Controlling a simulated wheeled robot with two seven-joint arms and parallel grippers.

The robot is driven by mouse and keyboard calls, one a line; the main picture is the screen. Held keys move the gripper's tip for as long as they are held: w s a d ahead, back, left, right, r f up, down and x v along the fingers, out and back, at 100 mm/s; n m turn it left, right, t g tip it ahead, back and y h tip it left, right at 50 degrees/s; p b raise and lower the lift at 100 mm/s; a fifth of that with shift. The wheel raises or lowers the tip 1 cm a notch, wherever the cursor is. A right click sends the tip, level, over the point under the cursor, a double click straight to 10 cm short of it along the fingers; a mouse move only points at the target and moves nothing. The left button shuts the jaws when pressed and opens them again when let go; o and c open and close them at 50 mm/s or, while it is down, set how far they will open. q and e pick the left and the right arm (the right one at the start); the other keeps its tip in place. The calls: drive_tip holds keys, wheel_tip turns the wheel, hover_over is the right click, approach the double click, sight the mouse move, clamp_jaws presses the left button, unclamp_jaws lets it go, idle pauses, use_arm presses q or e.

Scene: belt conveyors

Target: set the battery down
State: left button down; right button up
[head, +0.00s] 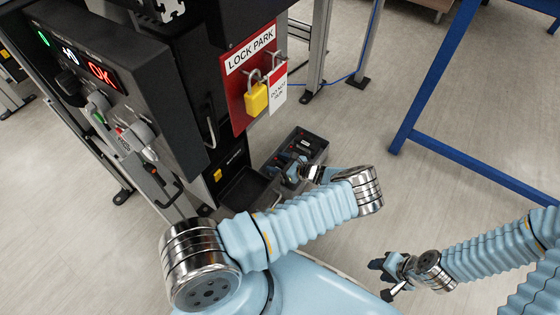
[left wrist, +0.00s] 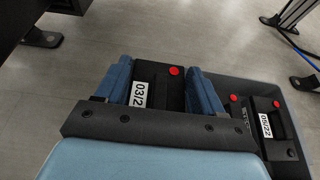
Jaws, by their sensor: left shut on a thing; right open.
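My left gripper (head: 286,167) is at the near left end of a grey crate (head: 325,153) on the floor side of the machine. In the left wrist view its blue fingers (left wrist: 158,88) are shut on a black battery (left wrist: 172,98) with a white label reading "03/2" and a red dot. The gripper's palm hides the battery's lower part. I cannot tell whether the held battery touches anything beneath it. A second battery (left wrist: 268,122), labelled "05/22", lies in the crate to its right. My right gripper (head: 386,277) is open and empty over the floor.
A battery compartment (head: 232,160) with a dark open tray (head: 244,188) is left of the crate. A blue frame (head: 440,90) stands right. Floor between is clear.

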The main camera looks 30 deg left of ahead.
use_arm(q)
drive_tip(key=shift+f, duration=0.2)
drive_tip(key=shift+f, duration=0.1)
drive_tip(key=shift+f+b, duration=0.3)
drive_tip(key=shift+b, duration=0.2)
drive_tip(key=shift+f, duration=0.25)
drive_tip(key=shift+c, duration=0.6)
unclamp_jaws()
